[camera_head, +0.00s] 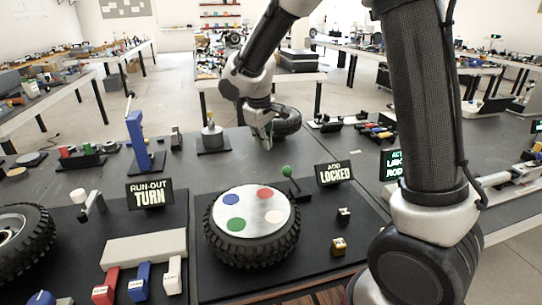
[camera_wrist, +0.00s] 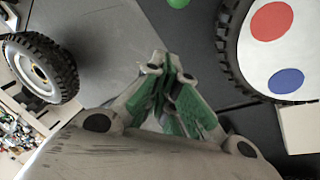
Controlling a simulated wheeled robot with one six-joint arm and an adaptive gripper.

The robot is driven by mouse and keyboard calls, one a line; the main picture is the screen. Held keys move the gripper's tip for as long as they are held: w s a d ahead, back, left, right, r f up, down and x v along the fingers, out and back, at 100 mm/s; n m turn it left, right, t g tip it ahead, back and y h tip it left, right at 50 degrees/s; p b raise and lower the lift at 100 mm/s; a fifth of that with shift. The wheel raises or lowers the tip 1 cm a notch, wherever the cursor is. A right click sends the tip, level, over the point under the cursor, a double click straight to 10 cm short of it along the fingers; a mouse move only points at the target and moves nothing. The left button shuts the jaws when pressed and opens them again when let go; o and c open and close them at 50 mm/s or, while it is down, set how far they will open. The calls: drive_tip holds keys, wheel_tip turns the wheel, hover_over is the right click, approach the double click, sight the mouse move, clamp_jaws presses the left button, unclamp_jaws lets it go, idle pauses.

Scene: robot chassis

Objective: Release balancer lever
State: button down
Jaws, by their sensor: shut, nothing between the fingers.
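The balancer lever (camera_head: 293,186) is a short dark stick with a green ball knob, tilted beside the wheel. The knob (camera_wrist: 178,3) also shows at the top edge of the wrist view. The wheel (camera_head: 252,228) has a black tyre and a white disc with red, blue, green and cream spots. A sign (camera_head: 334,173) behind the lever reads "LOCKED". My gripper (camera_head: 268,137) is behind the lever, above the bench and apart from it. In the wrist view its green-padded fingers (camera_wrist: 168,70) are shut and empty.
A "RUN-OUT TURN" sign (camera_head: 150,193) and a blue post (camera_head: 138,140) are to the left. Red, blue and white levers (camera_head: 140,282) are at the front left. Bare dark bench lies between my gripper and the lever.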

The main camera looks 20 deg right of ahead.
drive_tip(key=x, duration=1)
drive_tip(key=shift+s+d+r, duration=0.3)
drive_tip(key=shift+s+d, duration=0.25)
drive_tip(key=shift+s, duration=0.35)
drive_tip(key=shift+s+d+r, duration=0.25)
drive_tip(key=shift+s+d, duration=0.25)
drive_tip(key=shift+s, duration=0.35)
drive_tip(key=shift+d+r, duration=0.1)
drive_tip(key=shift+d+r+y, duration=0.15)
drive_tip(key=shift+d+y, duration=0.05)
drive_tip(key=shift+y, duration=0.2)
